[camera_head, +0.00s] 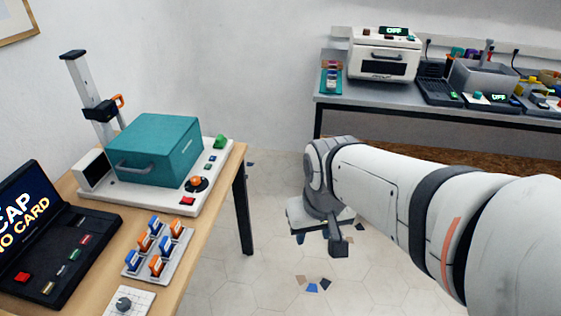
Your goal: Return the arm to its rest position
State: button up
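My white arm (400,195) reaches in from the right edge toward the middle of the picture, over the floor between the two tables. My gripper (319,243) hangs at its end, pointing down. Its two dark fingers look apart, with bare floor tiles showing between them, and nothing is seen in it. It touches neither table.
A wooden table (222,185) at left bears a teal box machine (160,150), a laptop-like console (45,235) and a tray (180,262) of orange and blue pieces. A grey bench (400,100) at the back holds a white oven-like device (384,62).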

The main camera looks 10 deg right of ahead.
jog(key=shift+s+a, duration=0.15)
